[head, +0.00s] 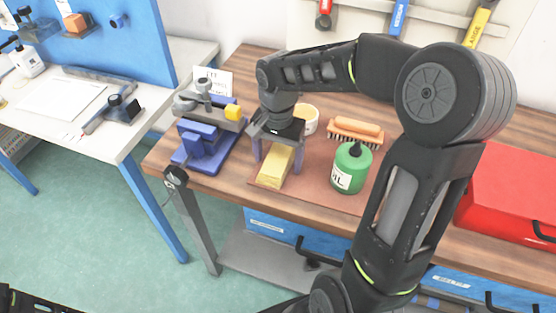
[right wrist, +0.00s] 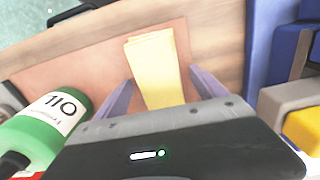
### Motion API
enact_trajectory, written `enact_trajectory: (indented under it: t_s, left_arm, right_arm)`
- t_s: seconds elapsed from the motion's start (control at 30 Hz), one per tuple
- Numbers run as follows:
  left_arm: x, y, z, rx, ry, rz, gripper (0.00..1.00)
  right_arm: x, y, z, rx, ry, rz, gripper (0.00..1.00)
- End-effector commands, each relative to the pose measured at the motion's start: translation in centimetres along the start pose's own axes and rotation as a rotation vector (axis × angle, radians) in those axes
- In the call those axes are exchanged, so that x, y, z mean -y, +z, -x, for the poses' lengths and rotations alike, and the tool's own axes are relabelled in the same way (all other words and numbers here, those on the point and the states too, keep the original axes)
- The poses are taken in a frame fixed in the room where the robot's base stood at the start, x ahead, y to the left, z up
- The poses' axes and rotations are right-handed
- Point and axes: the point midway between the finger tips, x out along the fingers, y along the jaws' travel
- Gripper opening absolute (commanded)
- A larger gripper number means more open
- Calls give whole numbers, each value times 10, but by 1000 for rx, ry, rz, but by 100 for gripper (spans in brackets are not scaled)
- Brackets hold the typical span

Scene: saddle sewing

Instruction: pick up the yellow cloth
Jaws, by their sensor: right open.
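The yellow cloth (head: 275,168) lies folded on a reddish-brown mat (head: 322,193) near the front of the wooden workbench. In the right wrist view the cloth (right wrist: 155,68) is a pale yellow strip between the two fingers. My right gripper (head: 277,168) is open and points down over the cloth, with one finger on each side of it. In the right wrist view the right gripper (right wrist: 160,92) shows a gap between each finger and the cloth. The far end of the cloth is hidden by the gripper. My left gripper is not in view.
A green oil bottle (head: 351,167) and a brush (head: 355,131) stand right of the gripper. A white cup (head: 307,119) is behind it. A blue vise (head: 205,142) is close on the left. A red toolbox (head: 510,190) sits at the right.

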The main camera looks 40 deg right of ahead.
Motion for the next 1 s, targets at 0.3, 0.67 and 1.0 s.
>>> enact_trajectory:
  t_s: [0.3, 0.67, 1.0]
  left_arm:
    - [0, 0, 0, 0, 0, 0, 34]
    - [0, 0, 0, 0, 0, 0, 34]
    - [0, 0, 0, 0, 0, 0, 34]
  right_arm:
    - [0, 0, 0, 0, 0, 0, 82]
    - [0, 0, 0, 0, 0, 0, 56]
    - [0, 0, 0, 0, 0, 0, 28]
